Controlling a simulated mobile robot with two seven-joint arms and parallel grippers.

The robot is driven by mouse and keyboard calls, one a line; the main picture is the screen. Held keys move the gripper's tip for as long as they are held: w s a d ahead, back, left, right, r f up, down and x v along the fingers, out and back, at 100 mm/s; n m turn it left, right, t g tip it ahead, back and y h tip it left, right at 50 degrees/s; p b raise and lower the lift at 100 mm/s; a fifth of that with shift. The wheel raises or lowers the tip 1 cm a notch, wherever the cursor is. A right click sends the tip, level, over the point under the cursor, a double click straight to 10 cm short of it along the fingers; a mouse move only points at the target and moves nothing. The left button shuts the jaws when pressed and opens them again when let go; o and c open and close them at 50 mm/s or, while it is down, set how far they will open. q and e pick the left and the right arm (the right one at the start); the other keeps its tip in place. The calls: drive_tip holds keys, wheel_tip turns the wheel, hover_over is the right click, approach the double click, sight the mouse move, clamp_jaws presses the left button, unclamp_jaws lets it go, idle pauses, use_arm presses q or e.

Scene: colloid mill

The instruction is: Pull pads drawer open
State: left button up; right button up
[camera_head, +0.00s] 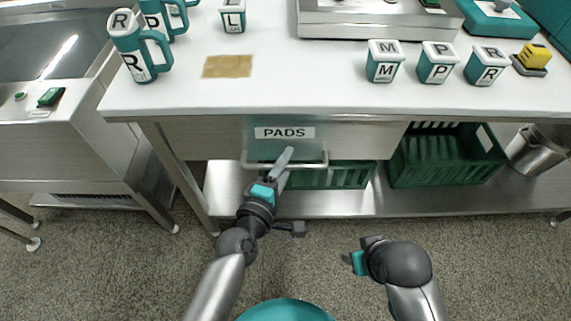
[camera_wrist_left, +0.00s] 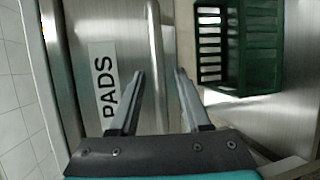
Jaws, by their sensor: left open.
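The pads drawer (camera_head: 347,137) is under the white worktop, its front marked with a PADS label (camera_head: 284,133), and it looks shut. Its bar handle (camera_head: 312,164) runs along the lower front. My left gripper (camera_head: 287,158) is at the handle, partly covering it. In the left wrist view its two fingers (camera_wrist_left: 160,82) are apart and the handle (camera_wrist_left: 156,45) lies between them in the picture; I cannot tell whether they touch it. The label also shows there (camera_wrist_left: 104,85). My right gripper (camera_head: 357,257) hangs low over the floor, away from the drawer; its jaw opening is unclear.
Green crates (camera_head: 445,160) stand on the steel lower shelf (camera_head: 400,203) below the drawer. Lettered mugs (camera_head: 137,58) and canisters (camera_head: 385,62) stand on the worktop (camera_head: 300,80), beside a tan pad (camera_head: 228,66). The floor before the table is clear.

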use_arm(q)
drive_tip(key=shift+c, duration=0.4)
clamp_jaws()
idle(0.9)
